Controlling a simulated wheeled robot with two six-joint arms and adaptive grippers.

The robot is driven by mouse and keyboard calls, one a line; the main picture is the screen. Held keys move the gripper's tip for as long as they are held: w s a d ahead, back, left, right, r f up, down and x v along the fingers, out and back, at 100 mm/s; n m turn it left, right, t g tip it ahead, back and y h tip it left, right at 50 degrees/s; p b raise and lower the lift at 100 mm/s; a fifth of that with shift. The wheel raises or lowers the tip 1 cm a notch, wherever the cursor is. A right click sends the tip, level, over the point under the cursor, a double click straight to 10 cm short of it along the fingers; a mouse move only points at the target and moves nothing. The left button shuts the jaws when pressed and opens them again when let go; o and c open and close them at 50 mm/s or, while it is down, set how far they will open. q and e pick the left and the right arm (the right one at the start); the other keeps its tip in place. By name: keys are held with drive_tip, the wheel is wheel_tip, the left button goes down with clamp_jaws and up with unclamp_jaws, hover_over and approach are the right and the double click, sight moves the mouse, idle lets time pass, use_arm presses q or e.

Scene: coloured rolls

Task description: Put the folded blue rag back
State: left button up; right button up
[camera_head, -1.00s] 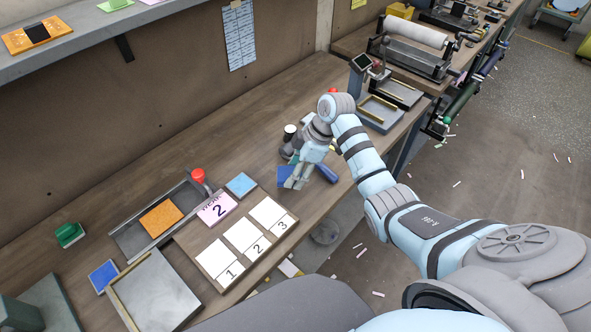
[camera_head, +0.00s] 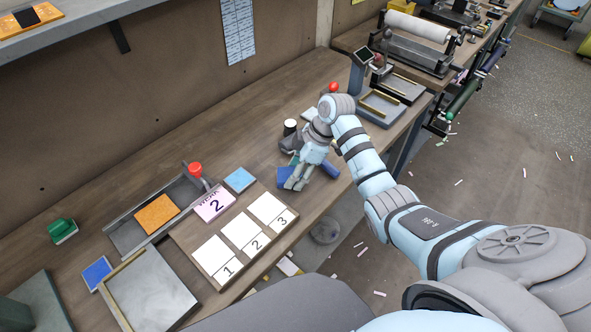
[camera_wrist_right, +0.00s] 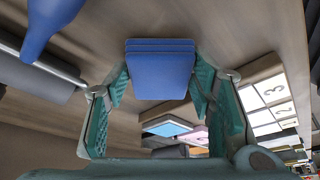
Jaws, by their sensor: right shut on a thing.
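The folded blue rag (camera_wrist_right: 160,72) sits between the two teal-padded fingers of my right gripper (camera_wrist_right: 160,90) in the right wrist view. In the head view the rag (camera_head: 284,173) shows partly behind my right gripper (camera_head: 296,183), which is low over the wooden bench and shut on it. I cannot tell whether the rag touches the bench. My left gripper is not in view.
A blue rounded object (camera_head: 329,169) lies right beside the gripper; a dark object with a white top (camera_head: 290,127) stands behind. Left are a light-blue pad (camera_head: 240,180), a pink pad marked 2 (camera_head: 214,204) and a numbered board (camera_head: 205,279).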

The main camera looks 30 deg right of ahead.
drive_tip(key=shift+f, duration=0.2)
drive_tip(key=o, duration=1.3)
